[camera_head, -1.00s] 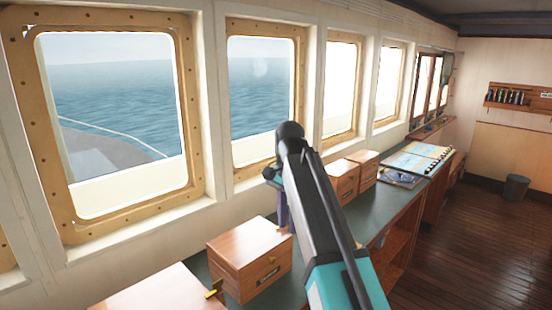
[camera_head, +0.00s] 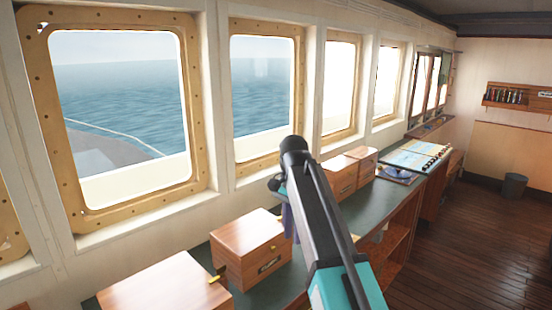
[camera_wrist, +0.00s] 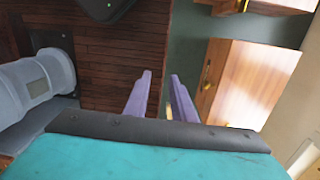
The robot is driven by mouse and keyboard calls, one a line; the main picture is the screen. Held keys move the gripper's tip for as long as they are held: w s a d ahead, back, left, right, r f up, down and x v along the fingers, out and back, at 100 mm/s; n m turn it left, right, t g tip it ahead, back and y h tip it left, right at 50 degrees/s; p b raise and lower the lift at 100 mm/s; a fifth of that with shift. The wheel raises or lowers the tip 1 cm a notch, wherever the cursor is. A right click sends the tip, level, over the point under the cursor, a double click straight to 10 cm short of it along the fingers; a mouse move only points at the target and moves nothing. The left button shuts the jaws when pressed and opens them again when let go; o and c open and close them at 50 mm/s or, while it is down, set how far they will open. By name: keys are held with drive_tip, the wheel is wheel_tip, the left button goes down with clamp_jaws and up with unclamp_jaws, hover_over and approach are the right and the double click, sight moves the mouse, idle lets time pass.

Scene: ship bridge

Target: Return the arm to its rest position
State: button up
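My arm (camera_head: 325,210) reaches up and forward over the green-topped counter in the head view, bent at a dark joint at its top. My gripper (camera_wrist: 160,74) shows in the wrist view as two purple fingers, apart, with nothing between them. In the head view the purple fingers (camera_head: 288,222) hang below the arm, partly hidden by it. The gripper is above the counter's front edge, close to a wooden box (camera_head: 250,250), and looks apart from it.
More wooden boxes stand on the counter (camera_head: 340,232), one at the near left (camera_head: 165,285) and two farther back (camera_head: 340,177). A chart (camera_head: 415,157) lies at the far end. Windows line the left wall. The wooden floor (camera_head: 470,240) at right is clear, with a bin (camera_head: 515,186) far off.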

drive_tip(key=s+d+f+g+b, duration=0.2)
drive_tip(key=s+d+f, duration=0.15)
drive_tip(key=f, duration=1.05)
drive_tip(key=s+d+f+g+b, duration=0.15)
drive_tip(key=s+f, duration=0.35)
drive_tip(key=f, duration=0.9)
drive_tip(key=s+d+f+g+b, duration=0.1)
drive_tip(key=s+d+f+g, duration=0.2)
drive_tip(key=f, duration=1.1)
drive_tip(key=s+d+f+n+b, duration=0.1)
drive_tip(key=s+f+n, duration=0.2)
drive_tip(key=s+f, duration=0.6)
drive_tip(key=s+d+f+n+t+b, duration=0.1)
drive_tip(key=s+f+n, duration=0.2)
drive_tip(key=s+f, duration=0.6)
drive_tip(key=s+d+f+n+b, duration=0.1)
drive_tip(key=s+d+f+n, duration=0.1)
drive_tip(key=s+f, duration=0.8)
drive_tip(key=shift+s+n+b, duration=0.35)
drive_tip(key=shift+n+b, duration=0.05)
drive_tip(key=shift+n, duration=0.4)
drive_tip(key=shift+d, duration=0.1)
